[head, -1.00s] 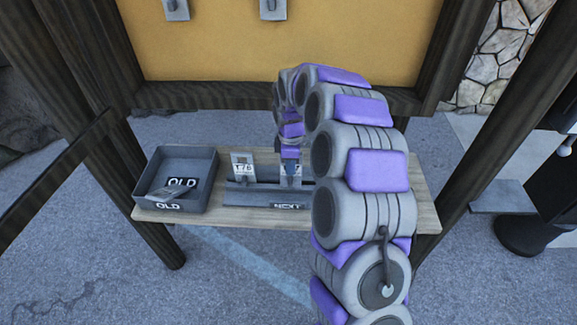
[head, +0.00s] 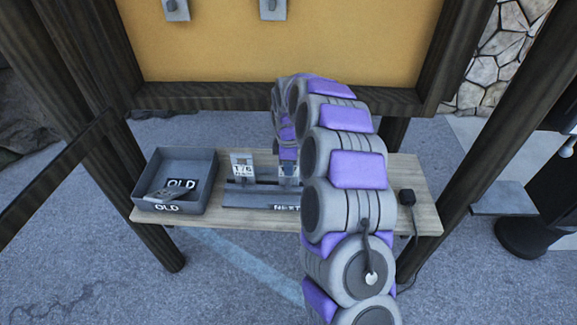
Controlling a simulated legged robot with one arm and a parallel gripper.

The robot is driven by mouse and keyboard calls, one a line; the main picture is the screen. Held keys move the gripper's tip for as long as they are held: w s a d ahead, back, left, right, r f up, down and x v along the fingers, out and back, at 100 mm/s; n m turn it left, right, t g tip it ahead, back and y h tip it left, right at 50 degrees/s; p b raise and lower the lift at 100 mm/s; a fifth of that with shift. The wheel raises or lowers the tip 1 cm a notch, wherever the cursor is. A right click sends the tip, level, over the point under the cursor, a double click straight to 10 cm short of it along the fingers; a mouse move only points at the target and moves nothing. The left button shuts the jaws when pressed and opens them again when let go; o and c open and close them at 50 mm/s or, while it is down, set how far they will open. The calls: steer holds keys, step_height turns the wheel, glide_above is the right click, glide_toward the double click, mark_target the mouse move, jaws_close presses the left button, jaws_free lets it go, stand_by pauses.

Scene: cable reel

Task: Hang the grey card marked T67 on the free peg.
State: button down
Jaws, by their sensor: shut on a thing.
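A grey card (head: 289,172) stands at the right part of the rack marked NEXT (head: 248,194). Only a "7" of its mark can be read. My gripper (head: 288,157) is above this card and shut on its upper part, with the jaws largely hidden by my arm. I cannot tell whether the card is clear of the rack's slot. Another grey card, marked T76 (head: 242,166), stands in the rack to the left. The yellow board (head: 290,50) is behind and above, its top cut off. No bare peg shows in this view.
Two cards (head: 176,9) (head: 272,9) hang at the board's cut-off top edge. A grey tray marked OLD (head: 207,175) with a card in it sits left on the wooden shelf (head: 415,190). A black plug (head: 407,199) lies at right. Dark posts flank the shelf.

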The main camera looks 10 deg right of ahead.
steer(key=shift+f, duration=0.15)
steer(key=c, duration=1.1)
jaws_free()
steer(key=shift+f, duration=0.1)
steer(key=shift+b, duration=0.55)
steer(key=r+p, duration=0.1)
steer(key=r, duration=0.5)
steer(key=r+p, duration=0.2)
steer(key=r, duration=0.3)
steer(key=r+p, duration=0.2)
steer(key=r, duration=0.4)
steer(key=shift+a+r, duration=0.3)
